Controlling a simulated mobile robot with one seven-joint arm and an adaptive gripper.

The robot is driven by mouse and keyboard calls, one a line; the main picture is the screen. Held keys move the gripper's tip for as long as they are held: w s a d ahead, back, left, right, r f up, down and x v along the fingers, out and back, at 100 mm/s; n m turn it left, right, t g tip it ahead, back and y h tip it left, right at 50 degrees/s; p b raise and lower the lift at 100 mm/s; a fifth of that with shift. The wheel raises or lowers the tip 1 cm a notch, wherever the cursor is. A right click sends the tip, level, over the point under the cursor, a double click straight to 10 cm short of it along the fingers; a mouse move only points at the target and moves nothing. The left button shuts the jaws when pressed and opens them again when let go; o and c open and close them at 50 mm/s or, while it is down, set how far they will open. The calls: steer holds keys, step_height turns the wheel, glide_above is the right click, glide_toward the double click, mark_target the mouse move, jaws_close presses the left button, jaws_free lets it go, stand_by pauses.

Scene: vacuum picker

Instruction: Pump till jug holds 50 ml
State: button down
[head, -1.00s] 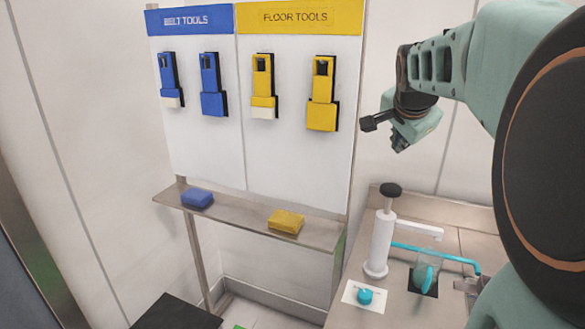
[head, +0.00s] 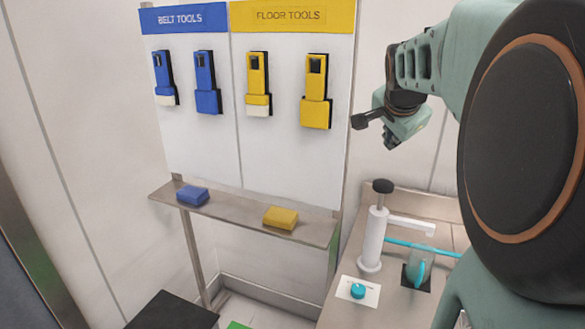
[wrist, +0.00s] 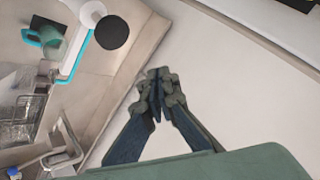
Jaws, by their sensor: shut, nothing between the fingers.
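The pump (head: 374,240) is a white upright cylinder with a black round knob (head: 383,186) on a raised stem and a white spout pointing right. The jug (head: 418,262) is clear with a teal handle and stands on a black square under the spout. Its liquid level is too small to tell. My gripper (head: 391,141) is in the air above and behind the pump, apart from it. In the wrist view my gripper (wrist: 157,95) has its fingertips together with nothing between them, and the black knob (wrist: 112,32) is at upper left.
A white card with a teal knob (head: 358,290) lies in front of the pump. A teal pipe (head: 440,251) runs behind the jug. Left of the counter, a shelf (head: 240,215) bears a blue block (head: 192,195) and a yellow block (head: 281,217), below a tool board.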

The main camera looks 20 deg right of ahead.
steer(key=b, duration=0.4)
glide_above(384, 187)
steer(key=f, duration=0.4)
steer(key=w+f, duration=0.1)
steer(key=f, duration=0.1)
steer(key=shift+d+f, duration=0.2)
steer(key=shift+d, duration=0.1)
steer(key=shift+f+b, duration=0.6)
steer(key=shift+f+b, duration=0.45)
steer(key=shift+b, duration=0.05)
steer(key=shift+s+f+b, duration=0.1)
steer(key=shift+f+b, duration=1.85)
steer(key=shift+f, duration=0.3)
stand_by(1.6)
steer(key=shift+r, duration=0.15)
steer(key=shift+r+p, duration=1.7)
steer(key=shift+r, duration=0.8)
steer(key=shift+r, duration=0.15)
